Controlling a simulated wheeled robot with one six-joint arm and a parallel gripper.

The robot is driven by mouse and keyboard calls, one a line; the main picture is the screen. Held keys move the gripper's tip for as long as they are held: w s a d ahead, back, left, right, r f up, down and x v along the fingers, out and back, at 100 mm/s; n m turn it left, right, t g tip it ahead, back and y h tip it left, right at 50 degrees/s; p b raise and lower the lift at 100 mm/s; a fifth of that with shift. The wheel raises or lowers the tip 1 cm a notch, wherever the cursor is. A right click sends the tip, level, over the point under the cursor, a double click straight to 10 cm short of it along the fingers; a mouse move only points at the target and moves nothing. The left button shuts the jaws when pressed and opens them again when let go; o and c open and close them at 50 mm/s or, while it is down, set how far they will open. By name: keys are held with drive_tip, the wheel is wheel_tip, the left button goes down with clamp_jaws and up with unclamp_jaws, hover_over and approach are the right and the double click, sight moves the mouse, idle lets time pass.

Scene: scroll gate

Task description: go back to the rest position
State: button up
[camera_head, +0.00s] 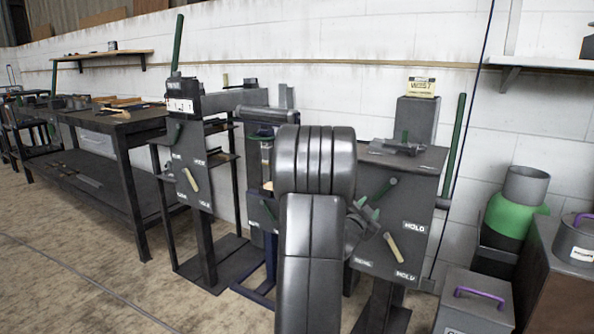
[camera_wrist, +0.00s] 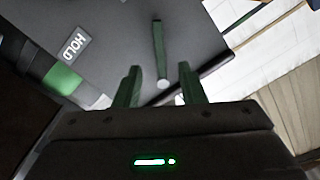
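My gripper (camera_head: 368,214) is in front of the right-hand dark cabinet (camera_head: 425,185), partly hidden behind my own black arm. In the wrist view my gripper (camera_wrist: 160,82) shows two green fingers standing apart. A green lever with a pale round end (camera_wrist: 158,50) shows in the gap between them in the picture; I see no finger closed on it, and its depth is unclear. A "HOLD" label (camera_wrist: 75,47) is on the dark panel at the left. In the head view the cabinet front has a dark lever (camera_head: 383,190) and a pale yellow lever (camera_head: 393,247).
A second lever stand (camera_head: 190,165) and a long dark workbench (camera_head: 120,125) are on the left. A green and grey container (camera_head: 512,212), a box with a purple handle (camera_head: 475,303) and a lidded pot (camera_head: 575,243) are at the right. Bare floor (camera_head: 90,255) is at the front left.

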sight(380, 196)
drive_tip(key=v, duration=0.4)
drive_tip(key=b+x, duration=0.1)
drive_tip(key=x, duration=1.2)
drive_tip(key=shift+d+f+b, duration=0.1)
drive_tip(key=shift+d+b, duration=0.05)
drive_tip(key=shift+b, duration=0.25)
drive_tip(key=shift+d+n, duration=0.2)
drive_tip(key=shift+n, duration=0.1)
drive_tip(key=shift+s+d+f+n, duration=0.2)
drive_tip(key=shift+d+f+n, duration=0.1)
drive_tip(key=shift+n, duration=0.4)
drive_tip(key=shift+a, duration=0.1)
